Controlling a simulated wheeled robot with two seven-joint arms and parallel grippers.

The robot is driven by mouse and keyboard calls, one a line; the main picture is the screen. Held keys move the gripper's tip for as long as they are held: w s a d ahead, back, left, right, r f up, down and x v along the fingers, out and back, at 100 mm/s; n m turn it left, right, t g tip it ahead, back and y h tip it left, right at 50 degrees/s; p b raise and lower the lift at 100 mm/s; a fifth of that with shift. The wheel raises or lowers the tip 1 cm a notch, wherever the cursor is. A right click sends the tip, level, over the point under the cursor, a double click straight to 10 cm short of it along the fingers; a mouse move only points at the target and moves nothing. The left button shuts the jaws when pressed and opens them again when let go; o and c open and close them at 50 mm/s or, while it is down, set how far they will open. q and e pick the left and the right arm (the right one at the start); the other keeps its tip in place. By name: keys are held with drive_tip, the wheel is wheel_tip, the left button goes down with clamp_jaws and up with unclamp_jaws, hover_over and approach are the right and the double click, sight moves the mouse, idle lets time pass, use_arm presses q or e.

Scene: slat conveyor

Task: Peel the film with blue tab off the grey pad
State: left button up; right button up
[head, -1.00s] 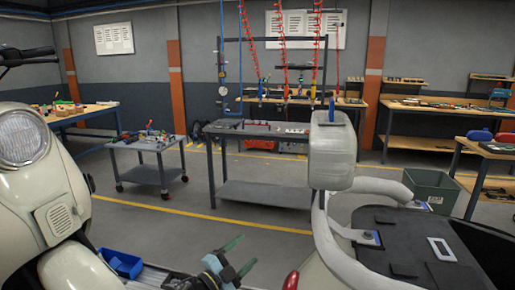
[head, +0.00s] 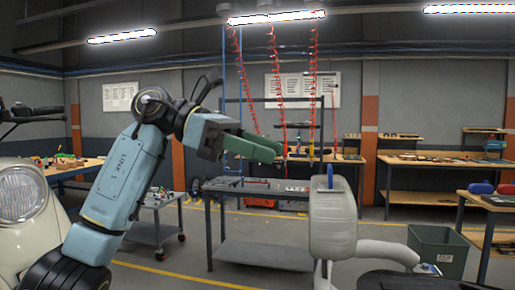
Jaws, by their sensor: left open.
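The grey pad (head: 332,222) is a rounded backrest on a vehicle, right of centre in the head view. It looks pale and slightly glossy; the film's edges are hard to make out. The blue tab (head: 330,177) stands upright on top of the pad. My left gripper (head: 279,152), with green fingers, is open and empty. It shows up and to the left of the tab, pointing right, apart from it. My right gripper is out of view.
A cream scooter (head: 25,205) stands at the left. Behind are a grey trolley (head: 150,232), a grey work table (head: 262,255) and wooden benches (head: 425,182). A green bin (head: 438,250) stands at the right. Red coiled hoses (head: 277,85) hang at the back.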

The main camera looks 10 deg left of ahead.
sight(341, 185)
use_arm(q)
drive_tip(key=p+x, duration=0.1)
drive_tip(key=x, duration=1.1)
drive_tip(key=shift+d+f, duration=0.2)
drive_tip(key=shift+d, duration=0.15)
drive_tip(key=shift+c, duration=0.4)
drive_tip(key=c, duration=1)
drive_tip(key=shift+o, duration=0.2)
drive_tip(key=shift+s+a+r+p, duration=0.1)
drive_tip(key=shift+s+r+p, duration=0.45)
drive_tip(key=shift+r, duration=0.65)
drive_tip(key=shift+s+d+r+p, duration=0.1)
drive_tip(key=shift+s+r+p, duration=0.5)
drive_tip(key=shift+r, duration=0.6)
drive_tip(key=shift+s+a+r+p, duration=0.1)
drive_tip(key=shift+s+r+p, duration=0.45)
drive_tip(key=shift+r, duration=0.65)
